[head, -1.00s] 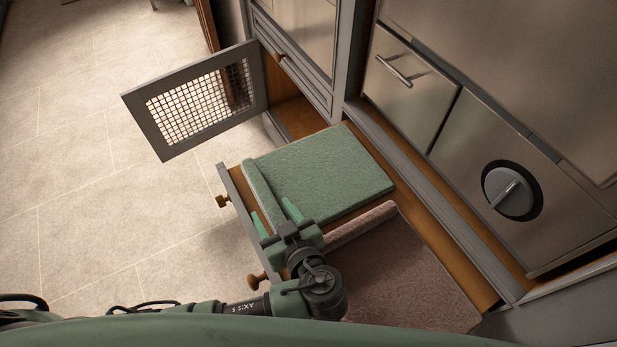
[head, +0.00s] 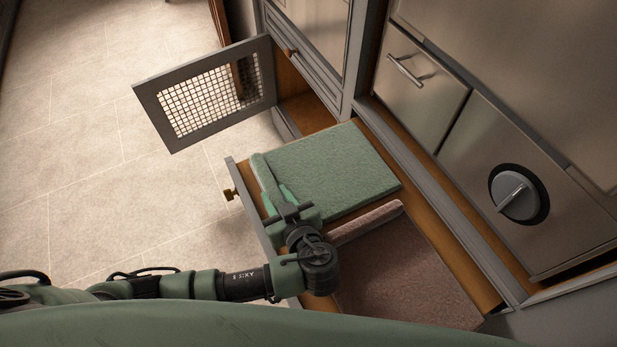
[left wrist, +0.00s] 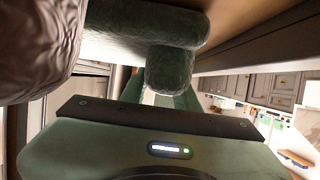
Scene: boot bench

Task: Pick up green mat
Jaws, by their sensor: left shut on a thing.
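The green mat (head: 335,172) lies flat in the pulled-out drawer, with a rolled edge (head: 262,172) along its left side. My left gripper (head: 276,193) is at the near end of that rolled edge and is shut on it. In the left wrist view the mat's dark green roll (left wrist: 168,70) sits between the fingers, which are partly hidden behind the palm. My right gripper is not in view.
A brown mat (head: 405,270) with its own rolled edge (head: 366,222) lies beside the green one in the drawer. The drawer front (head: 240,190) has knobs. A mesh door (head: 210,95) stands open beyond. Cabinet fronts with a round dial (head: 518,195) rise at right.

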